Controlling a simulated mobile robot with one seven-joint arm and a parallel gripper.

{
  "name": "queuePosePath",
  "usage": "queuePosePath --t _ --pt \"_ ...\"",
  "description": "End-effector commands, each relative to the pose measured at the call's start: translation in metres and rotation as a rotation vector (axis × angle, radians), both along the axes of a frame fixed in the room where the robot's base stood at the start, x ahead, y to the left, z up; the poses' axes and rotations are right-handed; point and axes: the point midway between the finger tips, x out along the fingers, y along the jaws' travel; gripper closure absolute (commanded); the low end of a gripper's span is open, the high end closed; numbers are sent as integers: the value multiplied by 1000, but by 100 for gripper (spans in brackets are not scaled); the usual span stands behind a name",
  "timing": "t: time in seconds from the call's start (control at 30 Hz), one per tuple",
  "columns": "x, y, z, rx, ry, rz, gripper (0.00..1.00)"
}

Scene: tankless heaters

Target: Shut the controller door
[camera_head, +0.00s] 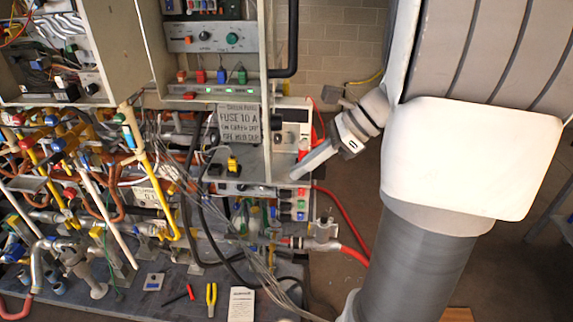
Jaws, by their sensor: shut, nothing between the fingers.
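The controller cabinet (212,68) stands upper centre, with its front open and its switches, knobs and coloured connectors showing. A beige panel (122,45) stands out at its left and looks like the door, swung open; I cannot tell for certain. A thin upright edge (265,80) runs down the cabinet's right side. My gripper (298,173) is shut and empty, reaching in from the right. Its tip is in front of or beside the lower grey unit's right edge, below and right of the open cabinet and apart from the beige panel. I cannot tell whether the tip touches the lower unit.
Dense pipes and valves (70,190) fill the left side. Black cables (192,190) and a red hose (345,215) hang near the lower unit. Pliers (211,298) and a paper sheet (241,304) lie on the bench below. Open floor shows right of the rack.

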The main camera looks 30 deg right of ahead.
Motion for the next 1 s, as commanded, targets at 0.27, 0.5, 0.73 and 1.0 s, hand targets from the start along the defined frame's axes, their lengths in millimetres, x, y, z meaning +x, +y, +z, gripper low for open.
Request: queuePosePath --t 0.27,0.5,0.73,1.0 --pt "14 26 3 -3 -3 2 100" --pt "15 27 2 -1 -2 1 100" --pt "15 28 2 -1 -2 -1 100" --pt "22 35 3 -1 -2 -30 100"
